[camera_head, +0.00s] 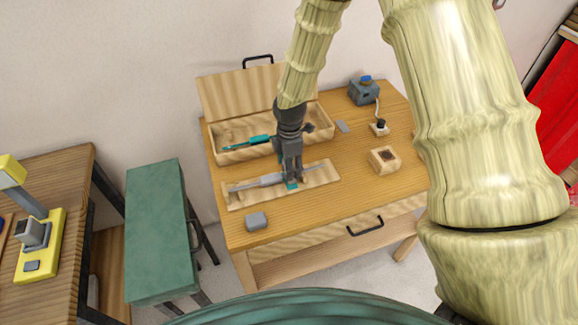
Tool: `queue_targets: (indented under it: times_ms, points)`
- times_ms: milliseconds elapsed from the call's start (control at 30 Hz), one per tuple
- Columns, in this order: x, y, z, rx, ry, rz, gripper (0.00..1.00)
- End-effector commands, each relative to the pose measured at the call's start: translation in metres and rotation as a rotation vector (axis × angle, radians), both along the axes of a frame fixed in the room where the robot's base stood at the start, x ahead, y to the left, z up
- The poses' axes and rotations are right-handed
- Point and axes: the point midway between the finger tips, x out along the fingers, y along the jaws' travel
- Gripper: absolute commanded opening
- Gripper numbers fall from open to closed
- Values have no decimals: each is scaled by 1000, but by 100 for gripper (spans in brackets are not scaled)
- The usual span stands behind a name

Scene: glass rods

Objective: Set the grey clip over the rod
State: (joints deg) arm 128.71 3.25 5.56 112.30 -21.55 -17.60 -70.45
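A pale grey rod (258,182) lies along a shallow wooden tray (236,203) on the table. My gripper (291,180) points down at the right part of the rod, with its fingers at the tray. A small teal patch (291,185) shows at the fingertips; I cannot tell whether it is a held thing or part of the gripper. The fingers are too small to tell open from shut. I cannot pick out the grey clip for sure; a small grey block (256,220) sits at the table's front left, and a flat grey piece (342,126) lies at the back.
An open wooden case (228,157) holding a teal tool (247,142) stands behind the tray. A wooden block with a dark top (384,160) and a blue-grey device (364,92) are on the right. A green stool (156,230) stands left of the table.

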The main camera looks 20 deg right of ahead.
Motion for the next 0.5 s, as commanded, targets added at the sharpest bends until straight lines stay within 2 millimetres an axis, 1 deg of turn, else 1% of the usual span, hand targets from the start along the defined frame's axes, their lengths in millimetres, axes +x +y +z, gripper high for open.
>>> queue_targets:
  times_ms: [100,200,500]
  points:
    - [0,0,-9,-1,1,0,28]
    - [0,0,-14,0,0,0,28]
    - [0,0,-16,0,-1,-1,28]
